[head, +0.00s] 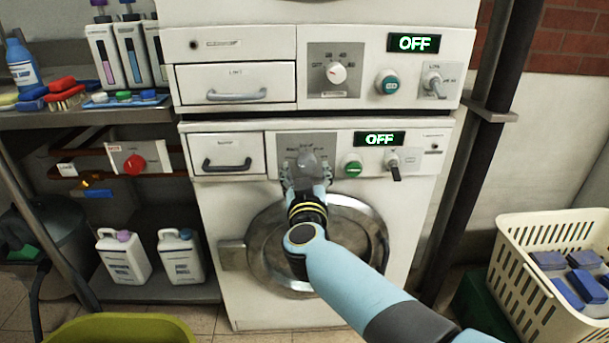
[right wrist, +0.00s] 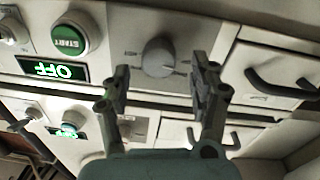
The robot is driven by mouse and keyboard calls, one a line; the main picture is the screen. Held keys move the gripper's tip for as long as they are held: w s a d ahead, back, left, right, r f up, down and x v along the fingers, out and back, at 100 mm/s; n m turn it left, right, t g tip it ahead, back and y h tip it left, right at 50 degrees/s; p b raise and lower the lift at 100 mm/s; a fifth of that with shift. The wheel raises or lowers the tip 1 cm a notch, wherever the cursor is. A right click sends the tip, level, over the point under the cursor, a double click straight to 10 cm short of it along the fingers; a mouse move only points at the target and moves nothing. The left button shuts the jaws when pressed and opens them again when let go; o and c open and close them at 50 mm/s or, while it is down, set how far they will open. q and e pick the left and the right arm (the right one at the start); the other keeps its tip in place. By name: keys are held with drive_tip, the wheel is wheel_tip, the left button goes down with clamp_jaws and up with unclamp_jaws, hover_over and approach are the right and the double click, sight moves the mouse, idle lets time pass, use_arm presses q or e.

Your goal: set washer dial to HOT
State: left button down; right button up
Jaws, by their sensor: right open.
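The washer (head: 225,215) is the lower white machine with a round door. Its grey dial (head: 308,158) sits on a grey panel left of the green button, and its display (head: 380,139) reads OFF. My right gripper (head: 307,172) is in front of this panel, its fingers open to either side of the dial. In the right wrist view the dial (right wrist: 158,57) shows between and just beyond the open fingertips (right wrist: 163,77). I cannot see contact. The labels around the dial are too small to read, so its setting is unclear. My left gripper is out of view.
A second machine (head: 285,47) with its own dial (head: 337,74) stands above the washer. A drawer handle (head: 227,165) is left of the panel, and a small lever switch (head: 394,168) is to the right. A cream basket (head: 545,285) stands at the right.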

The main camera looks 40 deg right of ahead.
sight(307, 163)
drive_tip(key=shift+x, duration=1.1)
drive_tip(key=shift+c, duration=0.3)
drive_tip(key=c, duration=1.1)
